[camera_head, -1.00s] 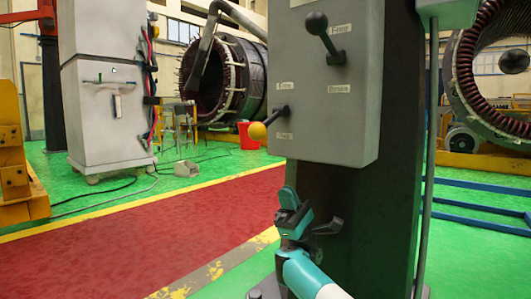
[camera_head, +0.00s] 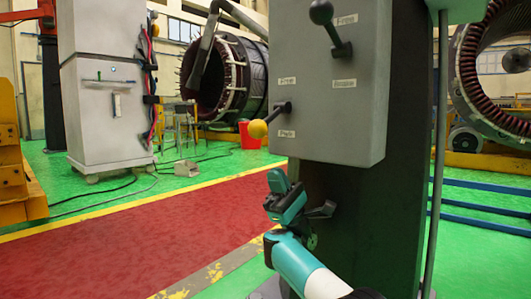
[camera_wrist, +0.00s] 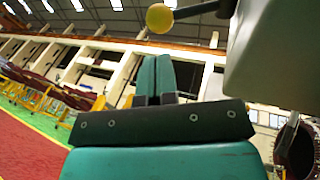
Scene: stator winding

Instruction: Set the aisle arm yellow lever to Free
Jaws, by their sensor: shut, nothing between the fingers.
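The yellow lever (camera_head: 258,128) has a yellow ball knob on a dark rod. It sticks out to the left from the grey control box (camera_head: 330,110), between a label above that appears to read Free and another label below. My gripper (camera_head: 278,182) is below the yellow knob and a little to its right, apart from it, shut and empty. In the wrist view the two teal fingers (camera_wrist: 155,76) are together, and the yellow knob (camera_wrist: 159,18) is above them at the top edge. The rod runs right from the knob to the grey box.
A second lever with a black knob (camera_head: 321,12) is higher on the same box, beside labels Free and what looks like Brake. The box is on a dark column (camera_head: 400,170). A grey cabinet (camera_head: 103,100) and red bucket (camera_head: 249,134) stand behind. The red floor lane (camera_head: 150,230) is clear.

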